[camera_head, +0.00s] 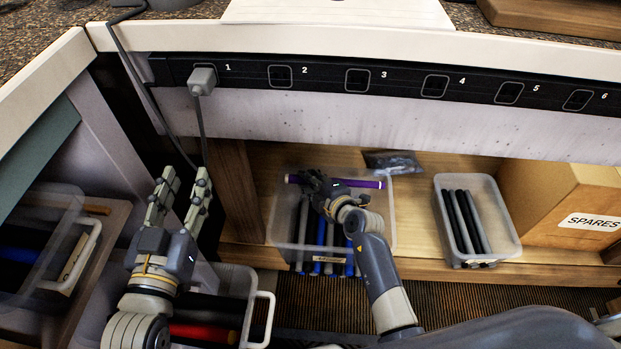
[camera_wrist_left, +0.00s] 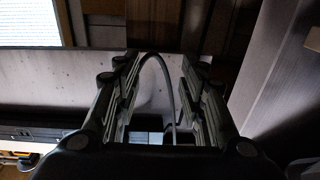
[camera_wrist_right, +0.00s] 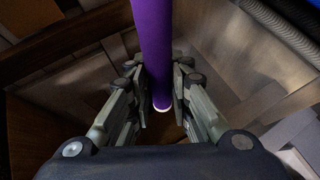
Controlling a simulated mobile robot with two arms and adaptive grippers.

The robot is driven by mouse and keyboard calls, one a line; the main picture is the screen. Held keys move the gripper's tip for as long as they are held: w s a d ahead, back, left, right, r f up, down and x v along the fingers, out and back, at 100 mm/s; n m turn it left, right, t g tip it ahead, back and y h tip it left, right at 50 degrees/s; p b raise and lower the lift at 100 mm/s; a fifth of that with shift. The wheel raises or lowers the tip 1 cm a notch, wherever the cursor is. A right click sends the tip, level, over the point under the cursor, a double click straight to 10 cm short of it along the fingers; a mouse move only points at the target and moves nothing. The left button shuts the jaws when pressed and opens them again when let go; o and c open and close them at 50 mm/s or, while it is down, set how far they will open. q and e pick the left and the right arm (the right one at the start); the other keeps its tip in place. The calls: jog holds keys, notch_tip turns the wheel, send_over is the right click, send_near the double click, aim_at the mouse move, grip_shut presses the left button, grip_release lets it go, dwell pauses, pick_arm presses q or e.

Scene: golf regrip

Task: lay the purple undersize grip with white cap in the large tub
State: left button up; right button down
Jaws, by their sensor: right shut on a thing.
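The purple grip (camera_head: 364,184) lies crosswise in my right gripper (camera_head: 318,186), which is shut on it. The right wrist view shows the purple grip (camera_wrist_right: 152,45) between the fingers, with a white cap (camera_wrist_right: 162,107) at its near end. The grip is over the large clear tub (camera_head: 391,232) on the shelf; whether it touches anything inside I cannot tell. The tub holds several grey and blue grips. My right arm hides part of the tub. My left gripper (camera_head: 181,192) is open and empty, away at the left; its open fingers show in the left wrist view (camera_wrist_left: 160,100).
A smaller clear tub (camera_head: 510,228) with black grips stands right of the large tub, beside a SPARES box (camera_head: 560,207). A clear bag (camera_head: 391,162) lies behind. A power strip (camera_head: 400,82) runs above the shelf. A cable (camera_head: 201,130) hangs near my left gripper.

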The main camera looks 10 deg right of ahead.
jog(key=shift+r+p, duration=0.6)
jog(key=shift+p, duration=0.5)
pick_arm(q)
jog(key=s+a+f+g+y, duration=0.1)
jog(key=s+f+g, duration=0.1)
jog(key=f, duration=0.3)
jog(key=s+a+f+g+y, duration=0.1)
jog(key=s+a+f+g, duration=0.1)
jog(key=f+g, duration=0.3)
jog(key=shift+s+f, duration=0.45)
jog(key=shift+f, duration=0.25)
jog(key=shift+s+f, duration=0.2)
jog(key=shift+s, duration=0.05)
jog(key=shift+s+a+f+g, duration=0.15)
jog(key=shift+f+g, duration=0.05)
jog(key=shift+g, duration=0.1)
jog(key=shift+s+f, duration=0.15)
jog(key=shift+s, duration=0.05)
jog(key=shift+s+a+f+p, duration=0.1)
jog(key=shift+s+f+p, duration=0.1)
jog(key=shift+p, duration=0.1)
jog(key=shift+g, duration=0.3)
jog(key=shift+s+a+f, duration=0.1)
jog(key=shift+s+f, duration=0.05)
jog(key=shift+s, duration=0.15)
